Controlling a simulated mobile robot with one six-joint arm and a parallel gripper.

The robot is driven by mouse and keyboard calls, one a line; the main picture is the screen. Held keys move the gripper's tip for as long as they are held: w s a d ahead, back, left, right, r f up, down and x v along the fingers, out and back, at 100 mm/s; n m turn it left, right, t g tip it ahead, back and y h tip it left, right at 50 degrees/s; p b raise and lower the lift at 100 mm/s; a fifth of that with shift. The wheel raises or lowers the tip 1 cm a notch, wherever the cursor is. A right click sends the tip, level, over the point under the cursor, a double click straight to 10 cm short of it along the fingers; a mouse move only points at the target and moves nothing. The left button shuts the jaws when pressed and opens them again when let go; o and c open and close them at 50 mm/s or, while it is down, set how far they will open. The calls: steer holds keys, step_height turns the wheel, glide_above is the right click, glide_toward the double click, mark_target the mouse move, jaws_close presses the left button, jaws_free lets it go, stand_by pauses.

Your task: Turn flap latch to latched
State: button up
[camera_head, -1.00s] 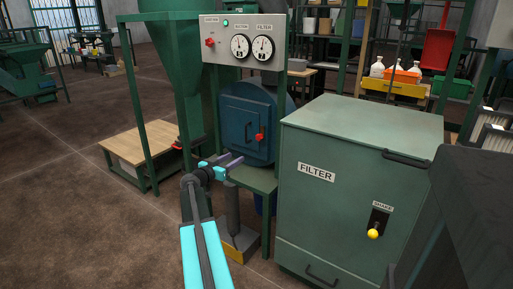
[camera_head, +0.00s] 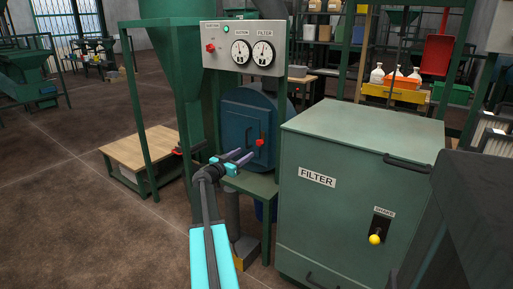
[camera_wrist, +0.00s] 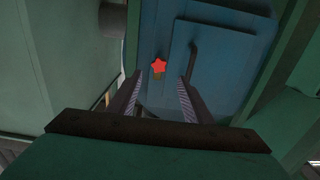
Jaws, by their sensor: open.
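A red star-shaped knob (camera_head: 260,142), which appears to be the flap latch, sits on the front of a blue housing (camera_head: 240,119). My gripper (camera_head: 246,157) is just in front of the housing, to the left of and slightly below the knob in the head view. Its fingers (camera_wrist: 159,84) are apart and empty; the knob appears beyond their tips, between them. I cannot tell whether the latch is turned.
A green filter cabinet (camera_head: 350,200) stands close on the right. A gauge panel (camera_head: 243,46) with another red knob is above the housing. A green frame with a wooden-topped bench (camera_head: 143,150) stands on the left. Open floor lies at the front left.

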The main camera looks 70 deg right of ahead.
mark_target(258, 144)
steer(key=shift+x, duration=5.55)
steer(key=c, duration=1)
steer(key=shift+s+a, duration=0.15)
steer(key=shift+a, duration=0.1)
steer(key=shift+c, duration=0.4)
steer(key=shift+d, duration=0.2)
